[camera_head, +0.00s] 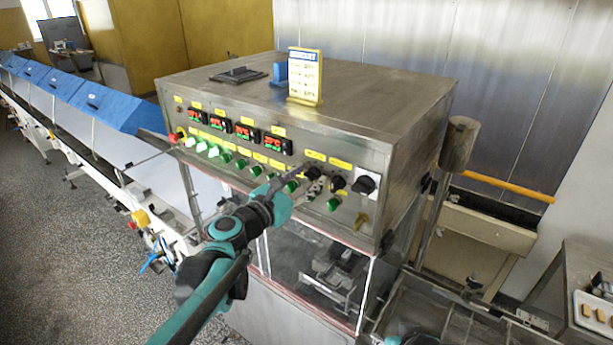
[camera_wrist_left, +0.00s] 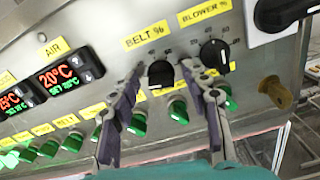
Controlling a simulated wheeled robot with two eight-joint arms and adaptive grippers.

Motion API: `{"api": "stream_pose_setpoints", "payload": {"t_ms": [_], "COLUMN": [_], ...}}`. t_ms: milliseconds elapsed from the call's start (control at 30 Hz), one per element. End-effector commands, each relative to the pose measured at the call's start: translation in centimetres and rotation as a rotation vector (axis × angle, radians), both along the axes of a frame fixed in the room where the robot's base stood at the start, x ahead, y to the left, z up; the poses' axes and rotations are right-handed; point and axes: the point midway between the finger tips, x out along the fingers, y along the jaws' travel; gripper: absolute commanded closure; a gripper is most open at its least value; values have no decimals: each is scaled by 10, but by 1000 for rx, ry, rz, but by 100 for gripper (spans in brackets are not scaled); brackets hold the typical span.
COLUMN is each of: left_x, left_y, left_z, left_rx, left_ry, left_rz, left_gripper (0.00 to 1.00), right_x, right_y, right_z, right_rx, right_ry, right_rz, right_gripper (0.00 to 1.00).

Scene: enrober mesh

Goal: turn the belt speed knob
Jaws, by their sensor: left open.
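The belt speed knob (camera_wrist_left: 160,73) is black and round, under the yellow "BELT %" label (camera_wrist_left: 147,35) in the left wrist view. In the head view the belt knob (camera_head: 312,172) sits on the front of the steel control box. My left gripper (camera_wrist_left: 167,77) is open, with one finger on each side of the belt knob in the wrist view. Whether the fingers touch it I cannot tell. In the head view the left gripper (camera_head: 300,181) is close in front of the panel.
The black blower knob (camera_wrist_left: 214,54) is just right of the right finger. A large black rotary switch (camera_head: 364,184) lies beyond it. Several green switches (camera_wrist_left: 178,110) line the panel below. Red displays (camera_head: 277,144) are to the left. A sign stand (camera_head: 305,76) tops the box.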

Motion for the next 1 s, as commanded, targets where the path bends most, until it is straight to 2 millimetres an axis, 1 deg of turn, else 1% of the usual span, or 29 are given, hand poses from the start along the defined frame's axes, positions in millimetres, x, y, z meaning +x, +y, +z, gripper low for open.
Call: {"api": "stream_pose_setpoints", "payload": {"t_ms": [267, 300, 367, 400, 433, 467, 767, 1000], "left_x": [1, 1, 1, 1, 1, 1, 1, 1], "left_y": [-1, -1, -1, -1, -1, -1, -1, -2], "left_z": [0, 0, 0, 0, 0, 0, 0, -1], "left_rx": [1, 1, 1, 1, 1, 1, 16, 102], "left_ry": [-1, -1, -1, -1, -1, -1, -12, -74], "left_rz": [0, 0, 0, 0, 0, 0, 0, 0], "left_gripper": [53, 64, 80, 90, 98, 100, 100, 100], "right_x": [0, 0, 0, 0, 0, 0, 0, 0], "right_y": [0, 0, 0, 0, 0, 0, 0, 0], "right_z": [0, 0, 0, 0, 0, 0, -1, -5], "right_rx": [0, 0, 0, 0, 0, 0, 0, 0], "right_ry": [0, 0, 0, 0, 0, 0, 0, 0], "right_rz": [0, 0, 0, 0, 0, 0, 0, 0], "right_gripper": [60, 60, 60, 60, 60, 60, 60, 60]}}
